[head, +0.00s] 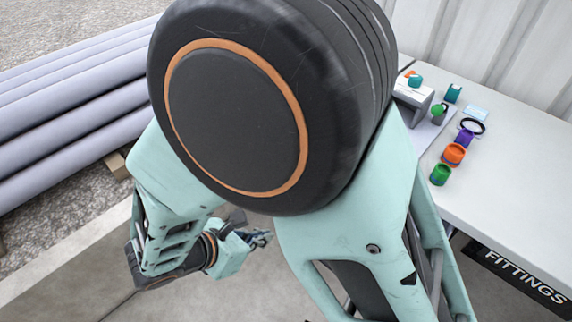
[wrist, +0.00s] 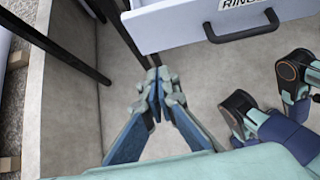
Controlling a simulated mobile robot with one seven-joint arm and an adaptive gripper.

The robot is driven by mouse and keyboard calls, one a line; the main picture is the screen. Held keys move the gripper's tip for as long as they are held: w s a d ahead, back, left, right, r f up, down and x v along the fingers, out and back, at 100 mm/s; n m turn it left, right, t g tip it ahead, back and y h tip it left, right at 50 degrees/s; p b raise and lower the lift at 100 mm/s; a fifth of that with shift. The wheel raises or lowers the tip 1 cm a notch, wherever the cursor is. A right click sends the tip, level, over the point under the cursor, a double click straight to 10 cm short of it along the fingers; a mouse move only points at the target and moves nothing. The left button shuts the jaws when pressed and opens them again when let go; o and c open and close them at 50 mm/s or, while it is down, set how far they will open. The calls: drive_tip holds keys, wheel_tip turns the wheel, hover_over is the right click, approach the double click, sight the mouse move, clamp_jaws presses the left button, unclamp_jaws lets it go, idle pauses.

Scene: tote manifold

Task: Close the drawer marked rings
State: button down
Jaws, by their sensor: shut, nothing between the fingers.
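The rings drawer (wrist: 180,30) shows at the top of the wrist view as a pale front panel. Its label (wrist: 238,3) is cut off by the frame edge, with "RING" readable. A dark bar handle (wrist: 243,29) is on the panel below the label. How far the drawer stands out cannot be told from this view. My gripper (wrist: 157,82) is shut and empty, below and left of the drawer front, and seems apart from it. In the head view my gripper (head: 262,238) is low over the floor; the drawer is not visible there.
A white table (head: 510,175) at right carries several coloured fittings, including an orange one (head: 453,154), and a grey block (head: 413,95). A "FITTINGS" sign (head: 515,277) is on its front. Grey pipes (head: 70,110) lie at left. Dark posts (wrist: 50,45) stand left of the drawer.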

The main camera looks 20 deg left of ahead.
drive_tip(key=w+d+f+b, duration=0.1)
drive_tip(key=w+d+f, duration=0.2)
drive_tip(key=w, duration=0.4)
drive_tip(key=shift+w+f, duration=0.3)
drive_tip(key=shift+f, duration=0.25)
drive_tip(key=shift+w+d, duration=0.1)
drive_tip(key=w+d, duration=0.3)
drive_tip(key=w, duration=0.4)
drive_tip(key=w+d+b, duration=0.1)
drive_tip(key=w+d, duration=0.2)
drive_tip(key=w, duration=0.4)
drive_tip(key=w+d+b, duration=0.1)
drive_tip(key=w+d, duration=0.2)
drive_tip(key=w, duration=0.4)
drive_tip(key=shift+w, duration=0.35)
drive_tip(key=shift+w+d+r, duration=0.1)
drive_tip(key=shift+w, duration=0.15)
drive_tip(key=shift+w+r, duration=0.1)
